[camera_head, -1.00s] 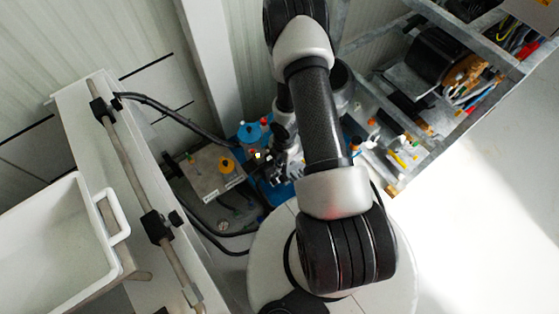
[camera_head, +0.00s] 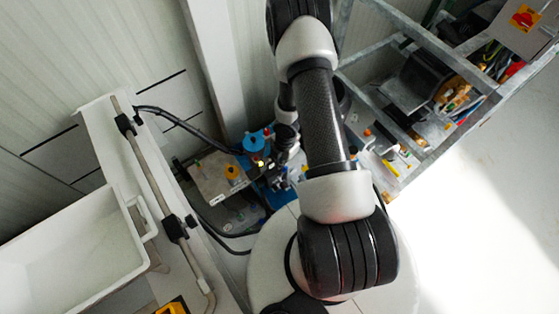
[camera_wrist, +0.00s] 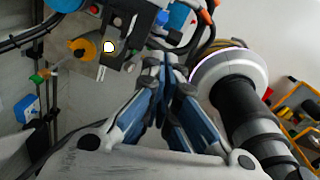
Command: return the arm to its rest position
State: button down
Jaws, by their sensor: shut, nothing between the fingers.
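My arm rises from my round base and runs up through the middle of the head view, with its upper links against the wall. My gripper (camera_wrist: 172,62) shows in the wrist view with its fingers together and nothing between them. Just beyond the fingertips are a dark block and a blue part of the pump equipment; I cannot tell the exact gap. In the head view the arm's end is partly hidden behind my arm links, near the blue pump equipment (camera_head: 254,142).
A white basin (camera_head: 75,255) and a pipe rail (camera_head: 150,170) stand at the left. A grey metal frame (camera_head: 400,45) with cables and tools stands at the upper right. The floor (camera_head: 490,220) at right is clear.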

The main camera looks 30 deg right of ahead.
jog(key=shift+s+d+r, duration=0.1)
jog(key=shift+r, duration=0.35)
jog(key=w+d+r+m+t+h+b, duration=0.1)
jog(key=w+r+m+h, duration=0.3)
jog(key=r, duration=0.9)
jog(key=w+r+m+t+b, duration=0.15)
jog(key=r+m, duration=0.35)
jog(key=r, duration=0.9)
jog(key=s+a+r+m+y+b, duration=0.1)
jog(key=s+a+r+m, duration=0.4)
jog(key=s, duration=0.5)
jog(key=s+a+r+m+t+y+b, duration=0.1)
jog(key=s+a+r+m+y+b, duration=0.1)
jog(key=s+a+r+m, duration=0.4)
jog(key=s+a+r+b, duration=0.1)
jog(key=s+a+r, duration=0.2)
jog(key=s, duration=0.1)
jog(key=shift+a+r+m, duration=0.25)
jog(key=shift+a+m, duration=0.05)
jog(key=shift+a, duration=0.1)
